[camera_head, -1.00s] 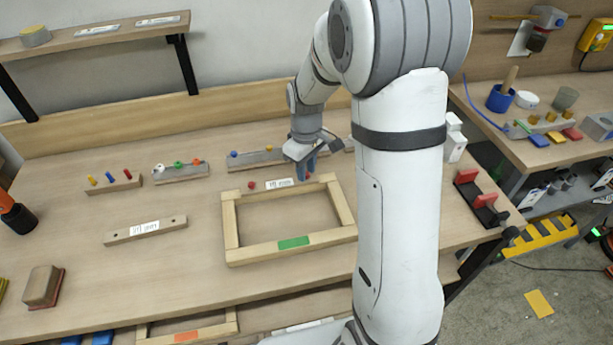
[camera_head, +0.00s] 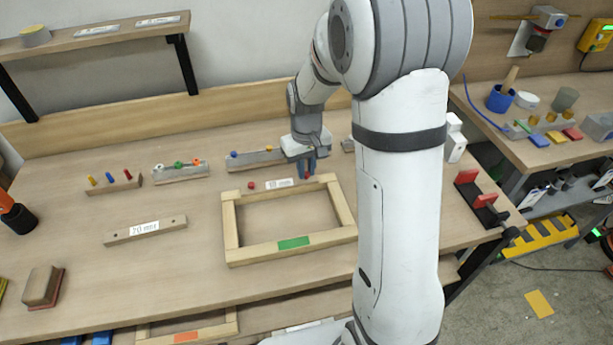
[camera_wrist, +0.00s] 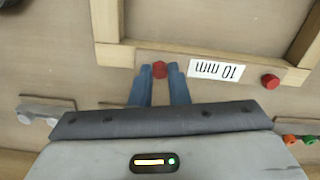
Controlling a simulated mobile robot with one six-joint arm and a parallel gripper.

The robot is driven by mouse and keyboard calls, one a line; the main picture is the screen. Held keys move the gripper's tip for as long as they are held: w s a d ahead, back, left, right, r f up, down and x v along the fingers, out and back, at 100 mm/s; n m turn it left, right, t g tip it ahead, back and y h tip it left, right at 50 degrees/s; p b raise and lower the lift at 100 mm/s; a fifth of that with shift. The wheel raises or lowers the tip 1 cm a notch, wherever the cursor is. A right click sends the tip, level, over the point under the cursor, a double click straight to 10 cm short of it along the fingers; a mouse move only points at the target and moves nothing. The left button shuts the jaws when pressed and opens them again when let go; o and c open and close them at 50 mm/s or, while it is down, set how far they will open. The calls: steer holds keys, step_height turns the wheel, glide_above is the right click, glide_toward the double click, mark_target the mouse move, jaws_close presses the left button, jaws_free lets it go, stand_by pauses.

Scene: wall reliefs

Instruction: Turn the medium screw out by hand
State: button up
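A red round screw head (camera_wrist: 160,69) sits between the fingertips of my gripper (camera_wrist: 160,72) in the wrist view. The two blue fingers appear to touch it on both sides. In the head view my gripper (camera_head: 308,168) points down at the back right of a wooden frame, with the red head just below its tips. A second red head (camera_wrist: 270,81) stands apart, past a white label (camera_wrist: 216,70) reading "10 mm"; it also shows in the head view (camera_head: 251,185). The screw shafts are hidden. Which screw is the medium one is not marked.
The wooden frame (camera_head: 229,228) lies in front of my gripper. Behind stand rails with coloured pegs (camera_head: 255,158), (camera_head: 180,170) and (camera_head: 113,184). A labelled bar (camera_head: 146,230) lies left. The bench between bar and front edge is mostly clear.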

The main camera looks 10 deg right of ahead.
steer(key=n, duration=0.4)
jaws_close()
steer(key=shift+n, duration=0.7)
steer(key=n, duration=0.3)
steer(key=shift+n, duration=1)
steer(key=shift+n, duration=2.6)
